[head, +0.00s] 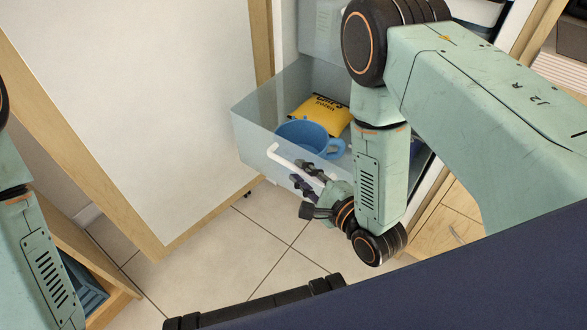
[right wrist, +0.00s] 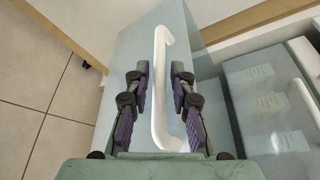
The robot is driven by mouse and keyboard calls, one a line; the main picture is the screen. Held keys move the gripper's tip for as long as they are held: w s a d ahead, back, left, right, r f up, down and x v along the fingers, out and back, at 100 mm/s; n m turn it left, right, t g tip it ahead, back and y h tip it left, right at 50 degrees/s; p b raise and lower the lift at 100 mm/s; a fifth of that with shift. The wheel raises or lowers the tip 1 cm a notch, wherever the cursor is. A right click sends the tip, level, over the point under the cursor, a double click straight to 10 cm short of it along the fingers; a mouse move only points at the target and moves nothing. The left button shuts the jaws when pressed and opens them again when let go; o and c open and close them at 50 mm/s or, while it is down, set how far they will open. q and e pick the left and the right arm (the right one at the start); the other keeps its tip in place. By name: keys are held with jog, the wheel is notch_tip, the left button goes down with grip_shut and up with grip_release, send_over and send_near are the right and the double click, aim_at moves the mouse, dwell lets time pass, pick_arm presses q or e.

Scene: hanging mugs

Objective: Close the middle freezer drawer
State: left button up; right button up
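The pulled-out freezer drawer (head: 262,148) is translucent blue-grey with a white bar handle (head: 290,162) on its front. It holds a blue mug (head: 301,138) and a yellow packet (head: 322,112). My right gripper (head: 308,176) is at the drawer front, by the handle. In the right wrist view, my right gripper (right wrist: 160,78) is open, with one finger on each side of the white handle (right wrist: 160,105) and small gaps visible beside it. My arm hides part of the drawer's right side in the head view. My left gripper is out of view.
The white freezer door (head: 140,90) stands open at the left, with a wooden edge. Another drawer (head: 322,32) sits behind and above the open one. A blue crate (head: 84,288) is in a wooden shelf at lower left. Tiled floor (head: 250,250) is clear below.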

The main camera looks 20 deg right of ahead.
jog(key=shift+b+x, duration=0.4)
jog(key=shift+x, duration=1.25)
grip_shut()
